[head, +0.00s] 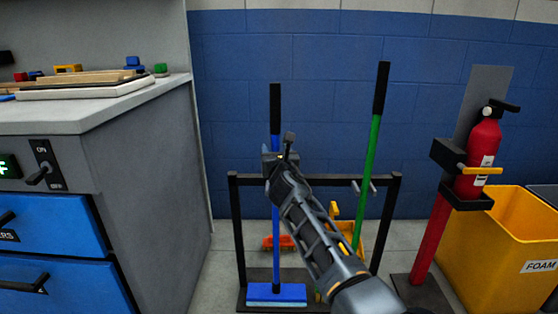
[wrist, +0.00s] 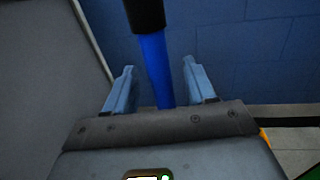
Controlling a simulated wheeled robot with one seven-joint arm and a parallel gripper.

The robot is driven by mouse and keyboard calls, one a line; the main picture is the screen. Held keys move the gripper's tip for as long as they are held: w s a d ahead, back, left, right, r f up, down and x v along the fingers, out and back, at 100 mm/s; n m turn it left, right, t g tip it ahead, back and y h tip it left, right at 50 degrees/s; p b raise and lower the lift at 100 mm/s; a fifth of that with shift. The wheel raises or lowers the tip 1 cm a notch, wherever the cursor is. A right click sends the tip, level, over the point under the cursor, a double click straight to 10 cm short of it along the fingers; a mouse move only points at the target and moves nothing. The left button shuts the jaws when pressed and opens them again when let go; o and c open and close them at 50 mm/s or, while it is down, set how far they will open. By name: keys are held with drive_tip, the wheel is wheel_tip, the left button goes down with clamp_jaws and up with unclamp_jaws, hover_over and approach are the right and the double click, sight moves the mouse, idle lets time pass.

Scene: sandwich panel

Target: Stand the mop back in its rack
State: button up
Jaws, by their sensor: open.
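A blue-handled tool (head: 275,230) with a black grip and a wide blue head stands almost upright at the left of the black rack (head: 239,230), its head low at the rack's base. I cannot tell for sure which is the mop. My gripper (head: 276,158) is open at the blue handle, near the rack's top bar. In the wrist view, the blue pole (wrist: 154,65) runs between the spread fingers of my gripper (wrist: 158,85), with gaps on both sides.
A grey counter with blue drawers (head: 50,250) stands at the left. A red fire extinguisher (head: 480,155) on a stand and a yellow bin (head: 505,245) are at the right. Orange and yellow items (head: 278,243) lie behind the rack, before a blue wall (head: 320,60).

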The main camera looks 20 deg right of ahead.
drive_tip(key=s+a+p, duration=0.1)
drive_tip(key=s+p, duration=0.4)
drive_tip(key=s, duration=0.6)
drive_tip(key=shift+s+a+f+p, duration=0.2)
drive_tip(key=shift+a+p, duration=0.15)
drive_tip(key=shift+a, duration=0.05)
